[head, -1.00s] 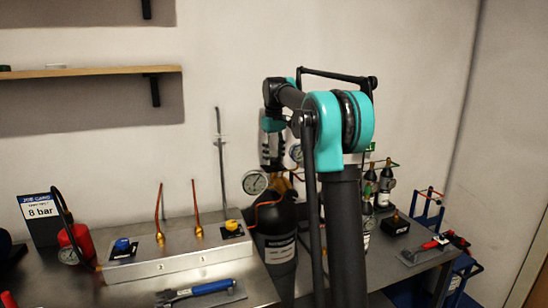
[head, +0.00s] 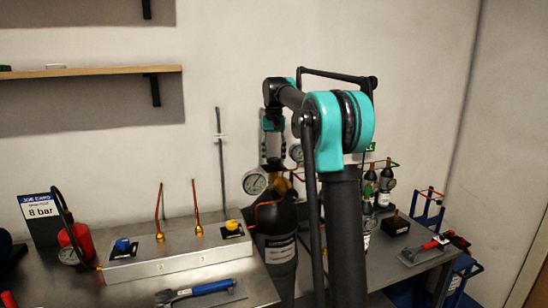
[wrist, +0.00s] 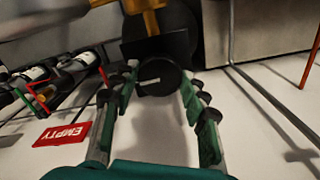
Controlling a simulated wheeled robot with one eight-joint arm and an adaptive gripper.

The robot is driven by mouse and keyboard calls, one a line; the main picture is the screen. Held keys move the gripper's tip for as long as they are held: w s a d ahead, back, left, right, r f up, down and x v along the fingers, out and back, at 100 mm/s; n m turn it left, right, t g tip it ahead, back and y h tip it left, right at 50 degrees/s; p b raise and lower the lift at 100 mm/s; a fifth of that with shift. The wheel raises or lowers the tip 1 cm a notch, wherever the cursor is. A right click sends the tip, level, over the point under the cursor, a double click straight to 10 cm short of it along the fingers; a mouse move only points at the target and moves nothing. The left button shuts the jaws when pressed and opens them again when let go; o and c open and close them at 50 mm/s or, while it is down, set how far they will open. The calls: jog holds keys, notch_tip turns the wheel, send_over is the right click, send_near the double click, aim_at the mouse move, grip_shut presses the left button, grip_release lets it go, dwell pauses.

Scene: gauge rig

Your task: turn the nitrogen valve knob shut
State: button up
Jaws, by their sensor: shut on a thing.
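The valve knob (wrist: 158,78) is round and black with a short white mark, nearly level in the wrist view. It sits in front of brass fittings (wrist: 150,22). The fingers of my gripper (wrist: 159,84) lie on both sides of it and are shut on it. In the head view my gripper (head: 273,152) points down over the brass top of a dark labelled cylinder (head: 280,250). The knob cannot be made out in that view. The cylinder's label is too small to read.
A pressure gauge (head: 255,182) sits just left of my gripper. A steel manifold box (head: 175,262) with upright copper tubes is further left. Smaller bottles (head: 386,182) stand at the right. A red EMPTY tag (wrist: 62,135) shows in the wrist view.

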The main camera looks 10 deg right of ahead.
aim_at(274, 159)
jog(key=shift+m, duration=0.3)
jog(key=o, duration=1.2)
jog(key=shift+c, duration=0.2)
jog(key=shift+r, duration=0.15)
notch_tip(274, 159, up, 12)
